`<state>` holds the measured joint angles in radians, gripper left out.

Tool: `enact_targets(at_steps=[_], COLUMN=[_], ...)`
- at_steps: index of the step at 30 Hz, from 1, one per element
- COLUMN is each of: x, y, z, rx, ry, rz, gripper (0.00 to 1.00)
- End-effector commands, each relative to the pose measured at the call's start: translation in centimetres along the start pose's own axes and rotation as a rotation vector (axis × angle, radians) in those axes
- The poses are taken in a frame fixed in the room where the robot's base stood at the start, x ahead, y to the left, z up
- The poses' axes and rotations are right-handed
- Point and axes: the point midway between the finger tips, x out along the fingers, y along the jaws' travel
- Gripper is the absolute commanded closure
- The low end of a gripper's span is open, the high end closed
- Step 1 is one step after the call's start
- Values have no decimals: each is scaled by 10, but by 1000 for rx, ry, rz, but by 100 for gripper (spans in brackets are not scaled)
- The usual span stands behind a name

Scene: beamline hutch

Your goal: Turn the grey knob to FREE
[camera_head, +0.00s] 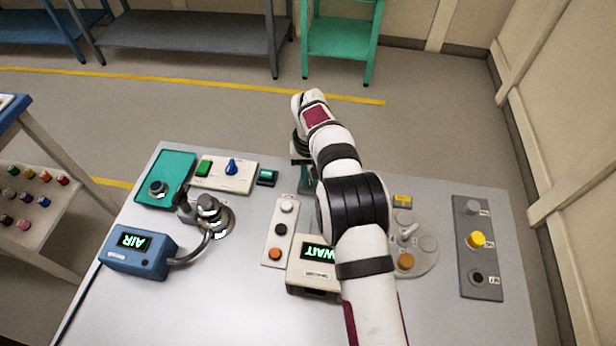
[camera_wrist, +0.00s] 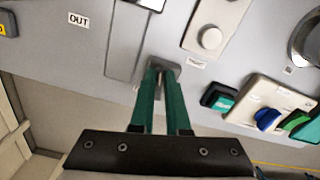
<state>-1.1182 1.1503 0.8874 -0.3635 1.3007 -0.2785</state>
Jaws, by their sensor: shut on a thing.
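My gripper (camera_wrist: 164,84) has green fingers and points down at the table. In the wrist view its fingertips are shut on a small grey knob (camera_wrist: 171,65), of which only the top part shows between and beyond the fingers. A grey plate (camera_wrist: 125,40) lies right beside it, and a small white label (camera_wrist: 197,64) sits to its right, too blurred to read. In the head view my gripper (camera_head: 304,178) is at the table's far edge, and my arm hides the knob. I cannot tell which way the knob points.
A WAIT display box (camera_head: 312,270) and a white button strip (camera_head: 280,230) stand nearby. To the left are a white switch panel (camera_head: 240,180), a teal box (camera_head: 165,180) and a blue AIR box (camera_head: 140,255). A round lever plate (camera_head: 425,262) and grey knob panel (camera_head: 478,260) lie right.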

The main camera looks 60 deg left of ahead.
Motion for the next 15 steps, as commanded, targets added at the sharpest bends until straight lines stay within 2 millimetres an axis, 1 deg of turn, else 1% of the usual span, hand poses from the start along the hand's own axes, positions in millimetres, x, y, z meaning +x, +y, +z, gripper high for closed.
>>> enact_targets(at_steps=[6, 15], x=[0, 0], y=[3, 6], z=[0, -1], rx=[-192, -406], ry=[-2, -2], rz=[-1, -1], gripper=[100, 100])
